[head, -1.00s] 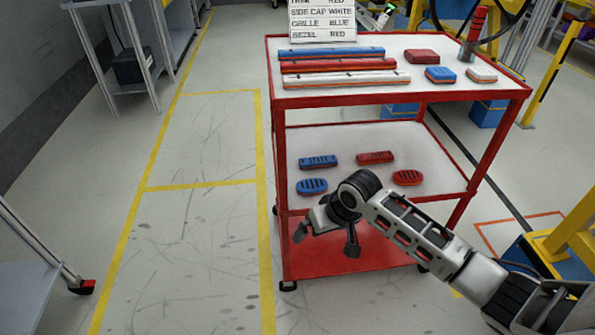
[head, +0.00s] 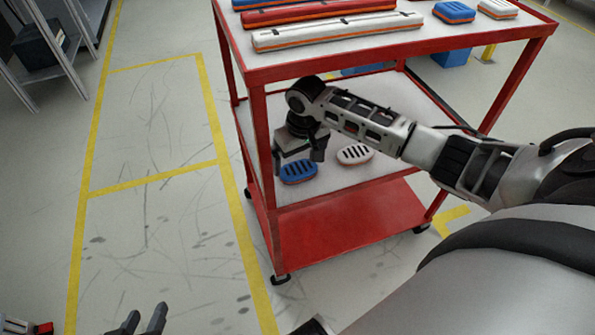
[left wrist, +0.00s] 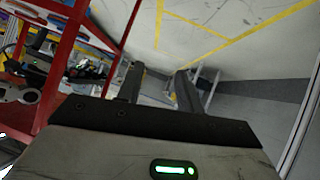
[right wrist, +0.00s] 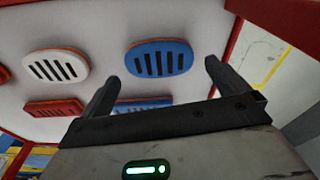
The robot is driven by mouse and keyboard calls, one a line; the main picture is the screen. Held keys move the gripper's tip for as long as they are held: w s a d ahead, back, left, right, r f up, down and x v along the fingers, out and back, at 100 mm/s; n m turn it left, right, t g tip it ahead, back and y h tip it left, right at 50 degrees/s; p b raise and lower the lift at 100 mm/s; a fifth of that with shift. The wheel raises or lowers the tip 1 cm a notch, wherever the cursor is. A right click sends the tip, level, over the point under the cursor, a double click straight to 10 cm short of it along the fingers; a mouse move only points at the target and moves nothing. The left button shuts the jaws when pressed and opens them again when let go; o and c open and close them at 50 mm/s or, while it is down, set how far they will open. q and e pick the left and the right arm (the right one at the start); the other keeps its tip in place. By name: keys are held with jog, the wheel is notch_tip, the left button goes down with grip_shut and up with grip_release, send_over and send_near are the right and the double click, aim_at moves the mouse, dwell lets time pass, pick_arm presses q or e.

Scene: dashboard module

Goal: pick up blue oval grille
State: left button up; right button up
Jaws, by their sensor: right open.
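The blue oval grille (head: 299,172) lies flat on the white lower shelf (head: 400,115) of the red cart, near its front left corner. My right gripper (head: 298,160) is open, directly over or just behind this grille, fingers pointing down. In the right wrist view the blue oval grille (right wrist: 158,58) appears just beyond and between the open fingertips (right wrist: 161,72), with nothing held. My left gripper (head: 138,320) is at the lower left of the head view, over the floor. In the left wrist view its fingers (left wrist: 160,72) are apart and empty.
A white oval grille (head: 356,154) lies beside the blue one. A red rectangular grille (right wrist: 55,107) and a blue rectangular grille (right wrist: 140,104) are near them. The cart's upper shelf (head: 420,42) hangs above my right arm, and a red post (head: 262,150) stands left of the gripper.

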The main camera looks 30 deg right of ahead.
aim_at(299, 168)
jog(key=f+b, duration=0.1)
jog(key=f, duration=0.3)
jog(key=shift+w, duration=0.2)
pick_arm(q)
jog(key=f, duration=0.3)
jog(key=shift+w+d+g, duration=0.2)
jog(key=shift+d+g, duration=0.15)
jog(key=shift+g, duration=0.05)
pick_arm(e)
jog(key=c, duration=0.7)
jog(key=shift+r, duration=0.1)
jog(key=shift+c, duration=0.2)
